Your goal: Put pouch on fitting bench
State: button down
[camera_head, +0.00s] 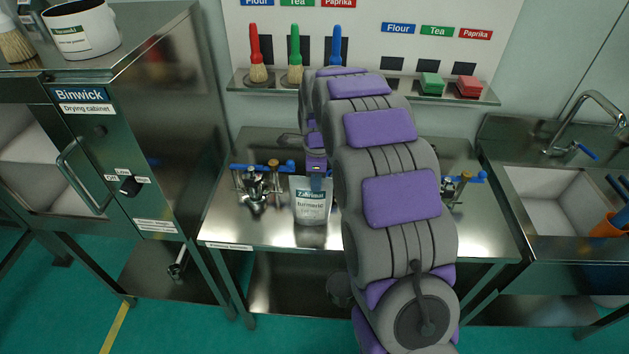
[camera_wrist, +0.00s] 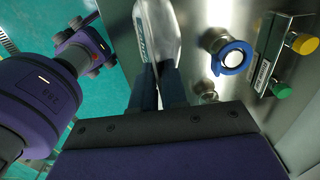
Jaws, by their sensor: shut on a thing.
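In the wrist view the pouch (camera_wrist: 158,30) extends beyond the fingertips of my gripper (camera_wrist: 157,68). Its base is at or just above the bench top; I cannot tell whether it touches. My arm hides the bench's middle and right part.
Metal fittings with blue handles (camera_head: 257,183) stand left of the pouch. A drying cabinet (camera_head: 150,150) is at the left and a sink (camera_head: 565,195) at the right. The bench's front left is clear.

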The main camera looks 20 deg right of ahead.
jog(key=c, duration=1.6)
grip_release()
jog(key=shift+d, duration=0.95)
jog(key=o, duration=0.3)
jog(key=shift+d, duration=0.1)
jog(key=shift+o, duration=0.7)
jog(key=shift+a, duration=1.2)
jog(key=r, duration=0.2)
jog(key=d+r+p, duration=0.1)
jog(key=r, duration=0.1)
jog(key=d+r, duration=0.1)
jog(key=r, duration=0.1)
jog(key=shift+d+r, duration=0.15)
jog(key=shift+r, duration=0.25)
notch_tip(320, 180, up, 5)
jog(key=a+p, duration=0.1)
jog(key=a, duration=0.1)
jog(key=s+r+n, duration=0.3)
jog(key=s+n, duration=0.3)
jog(key=s, duration=0.5)
jog(key=s+f+n+g, duration=0.1)
jog(key=s+n, duration=0.6)
jog(key=s, duration=0.8)
jog(key=s+f+n, duration=0.3)
jog(key=s+n, duration=0.5)
jog(key=s, duration=0.8)
jog(key=shift+a+n+g, duration=0.3)
jog(key=shift+a+g, duration=0.1)
jog(key=shift+a, duration=0.05)
